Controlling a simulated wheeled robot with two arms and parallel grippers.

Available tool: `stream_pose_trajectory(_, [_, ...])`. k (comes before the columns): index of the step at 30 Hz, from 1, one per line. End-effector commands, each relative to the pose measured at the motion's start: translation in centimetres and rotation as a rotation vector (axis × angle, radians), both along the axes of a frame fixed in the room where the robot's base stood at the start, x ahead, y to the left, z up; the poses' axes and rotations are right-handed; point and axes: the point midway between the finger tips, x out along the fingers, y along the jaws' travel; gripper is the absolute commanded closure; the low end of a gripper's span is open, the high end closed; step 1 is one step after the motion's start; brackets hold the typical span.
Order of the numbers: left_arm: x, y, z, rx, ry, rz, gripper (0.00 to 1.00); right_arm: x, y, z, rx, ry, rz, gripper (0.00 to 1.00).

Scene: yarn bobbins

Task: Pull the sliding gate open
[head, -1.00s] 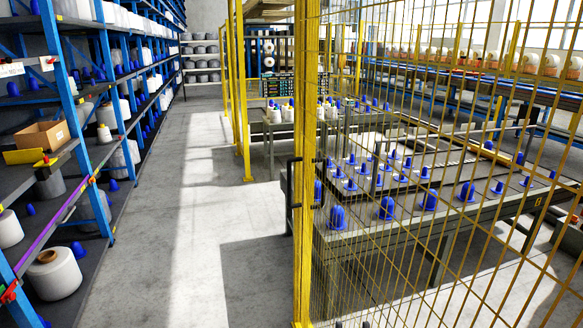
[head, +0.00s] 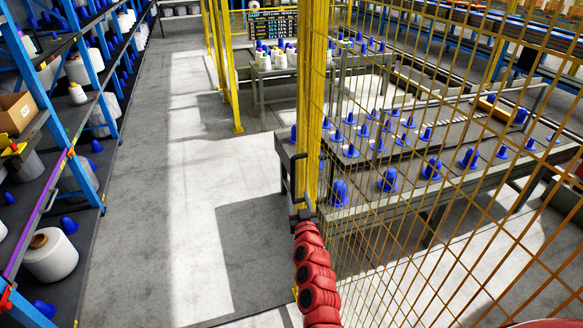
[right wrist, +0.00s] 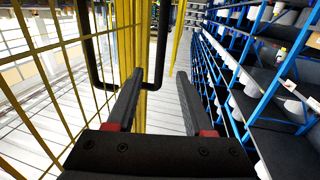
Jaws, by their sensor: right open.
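The sliding gate is a yellow mesh panel (head: 420,190) with a thick yellow upright (head: 313,90) at its left edge. A black bar handle (head: 293,172) sticks out from that upright, and in the right wrist view it shows as a U-shaped bar (right wrist: 162,45). My right gripper (head: 302,212) is at the lower end of the handle. In the right wrist view its two fingers (right wrist: 158,76) are apart, and one leg of the handle appears in line with the gap between them. I cannot tell whether the fingers touch it. My left gripper is not in view.
Blue shelving (head: 85,90) with bobbins and a cardboard box (head: 15,112) stands on the left. The grey floor aisle (head: 180,190) between shelving and gate is clear. Behind the mesh stands a table (head: 450,185) with several blue cones. Another table (head: 265,82) stands farther back.

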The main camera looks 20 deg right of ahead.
Motion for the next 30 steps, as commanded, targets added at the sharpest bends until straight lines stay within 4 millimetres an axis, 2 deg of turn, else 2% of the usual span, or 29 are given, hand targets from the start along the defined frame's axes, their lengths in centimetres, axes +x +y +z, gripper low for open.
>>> stream_pose_trajectory(6, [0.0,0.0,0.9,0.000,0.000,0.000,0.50,3.1,-0.4,0.3,-0.001,-0.001,0.002,0.48])
stream_pose_trajectory(12, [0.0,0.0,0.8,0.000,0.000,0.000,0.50,5.9,-0.8,0.1,-0.001,0.001,0.003,0.48])
stream_pose_trajectory(24, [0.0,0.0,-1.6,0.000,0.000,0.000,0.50,10.9,-1.7,-0.1,0.000,-0.003,0.001,0.48])
stream_pose_trajectory(30, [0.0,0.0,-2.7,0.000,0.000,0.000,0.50,12.6,-1.8,-0.3,0.001,0.000,0.002,0.48])
